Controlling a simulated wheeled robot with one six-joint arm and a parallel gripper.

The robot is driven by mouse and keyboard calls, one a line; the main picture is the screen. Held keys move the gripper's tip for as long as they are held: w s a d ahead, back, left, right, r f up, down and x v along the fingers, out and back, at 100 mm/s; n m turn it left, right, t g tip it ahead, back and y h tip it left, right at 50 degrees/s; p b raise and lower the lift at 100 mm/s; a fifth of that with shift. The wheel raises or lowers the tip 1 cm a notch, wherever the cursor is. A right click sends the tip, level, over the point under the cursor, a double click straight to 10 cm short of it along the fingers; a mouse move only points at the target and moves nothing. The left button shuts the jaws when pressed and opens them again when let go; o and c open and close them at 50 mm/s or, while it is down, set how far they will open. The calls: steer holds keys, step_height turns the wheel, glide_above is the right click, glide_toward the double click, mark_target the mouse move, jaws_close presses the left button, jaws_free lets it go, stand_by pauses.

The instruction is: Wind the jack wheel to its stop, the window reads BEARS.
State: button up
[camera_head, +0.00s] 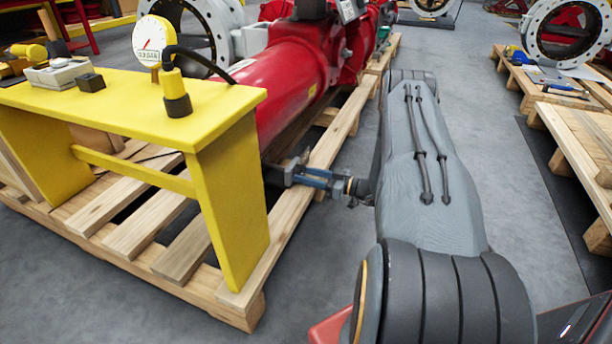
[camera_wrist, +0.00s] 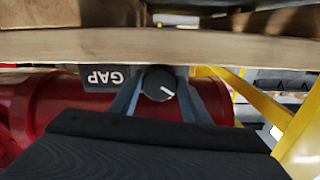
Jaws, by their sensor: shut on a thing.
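The jack wheel shows in the wrist view as a small dark round knob (camera_wrist: 159,84) with a white mark on its face. My gripper (camera_wrist: 160,76) has its two blue-grey fingers on either side of the knob, shut on it. Beside the knob, a grey window plate (camera_wrist: 108,77) reads GAP, upside down in this view. In the head view my gripper (camera_head: 293,172) reaches left, low beside the red actuator (camera_head: 290,85), at the pallet's edge. The wheel is hidden there by the fingers.
A wooden pallet (camera_head: 340,140) carries the actuator; its plank crosses close by my gripper in the wrist view. A yellow bench (camera_head: 228,200) with a round gauge (camera_head: 152,40) stands at left. Another pallet (camera_head: 575,135) is at right. Grey floor lies between.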

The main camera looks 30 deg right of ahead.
steer(key=shift+s+a+m+p, duration=0.1)
steer(key=shift+m+p, duration=1.25)
steer(key=shift+m, duration=1.45)
steer(key=o, duration=1)
steer(key=shift+o, duration=0.2)
